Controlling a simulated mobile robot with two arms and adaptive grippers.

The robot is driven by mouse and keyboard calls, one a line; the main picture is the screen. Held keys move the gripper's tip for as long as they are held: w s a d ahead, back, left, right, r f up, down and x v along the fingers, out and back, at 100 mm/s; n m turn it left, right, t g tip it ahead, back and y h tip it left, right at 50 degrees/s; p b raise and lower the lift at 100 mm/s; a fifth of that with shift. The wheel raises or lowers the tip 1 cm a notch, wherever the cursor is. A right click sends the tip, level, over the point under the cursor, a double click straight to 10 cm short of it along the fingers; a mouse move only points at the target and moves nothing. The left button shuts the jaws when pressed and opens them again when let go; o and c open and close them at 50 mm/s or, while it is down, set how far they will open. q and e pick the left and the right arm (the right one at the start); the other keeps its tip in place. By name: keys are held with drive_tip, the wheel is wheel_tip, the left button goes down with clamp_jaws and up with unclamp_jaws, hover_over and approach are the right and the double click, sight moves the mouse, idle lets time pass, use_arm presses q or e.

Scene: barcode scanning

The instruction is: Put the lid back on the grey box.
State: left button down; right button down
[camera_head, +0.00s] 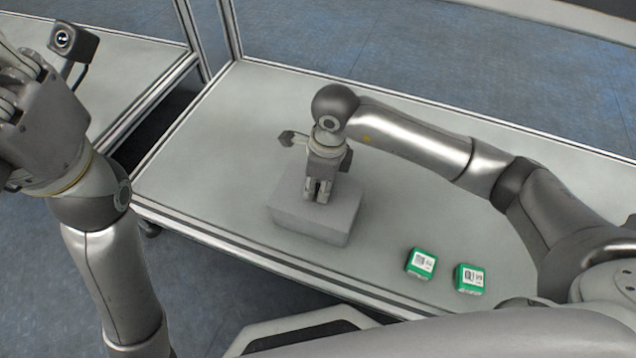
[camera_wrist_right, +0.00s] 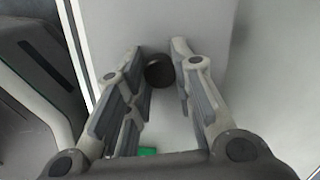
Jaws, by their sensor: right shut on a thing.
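The grey box (camera_head: 305,228) stands on the table, and its flat grey lid (camera_head: 285,198) shows on top. I cannot tell whether the lid is fully seated. My right gripper (camera_head: 319,198) points down over the middle of the lid. In the right wrist view its fingers (camera_wrist_right: 160,65) are closed about a dark round knob (camera_wrist_right: 158,71) on the lid, whose grey surface (camera_wrist_right: 135,22) shows behind. The fingers hide the knob in the head view. My left gripper (camera_head: 15,80) is raised at the left edge, away from the box; its finger opening is unclear.
Two green-and-white small boxes (camera_head: 421,263) (camera_head: 469,278) lie on the table to the right of the grey box, near the front. The table top (camera_head: 215,150) is clear left of the box. A second table (camera_head: 125,75) stands at the left, beyond a gap.

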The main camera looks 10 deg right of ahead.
idle(0.3)
drive_tip(key=c, duration=1.2)
unclamp_jaws()
drive_tip(key=shift+o, duration=0.5)
drive_tip(key=o, duration=0.4)
drive_tip(key=shift+r, duration=0.1)
